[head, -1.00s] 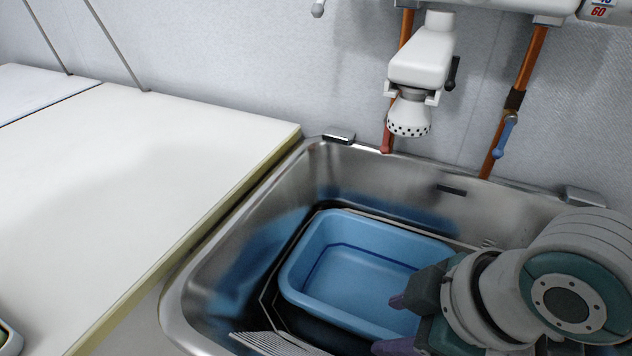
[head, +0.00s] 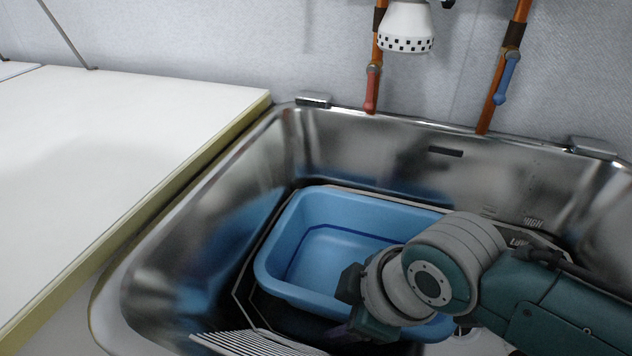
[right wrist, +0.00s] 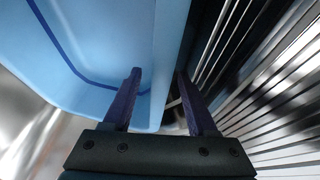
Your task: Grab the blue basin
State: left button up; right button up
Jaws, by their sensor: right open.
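The blue basin (head: 305,222) sits low inside the steel sink in the head view, with its front right part hidden behind my right arm. My right gripper (head: 340,322) is at the basin's near side in the head view, its fingers mostly hidden there. In the right wrist view the gripper (right wrist: 158,76) is open, one purple finger over the basin's inner side and the other past its outer edge. The wall of the basin (right wrist: 168,50) shows between the fingers; contact cannot be told. My left gripper is not in view.
The steel sink (head: 370,148) surrounds the basin with high walls. A ribbed metal rack (head: 250,345) lies at the front, near the gripper. A white counter (head: 110,125) is to the left. A white shower head (head: 406,25) hangs above the back wall.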

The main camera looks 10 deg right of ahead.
grip_shut()
dwell(0.5)
dwell(0.3)
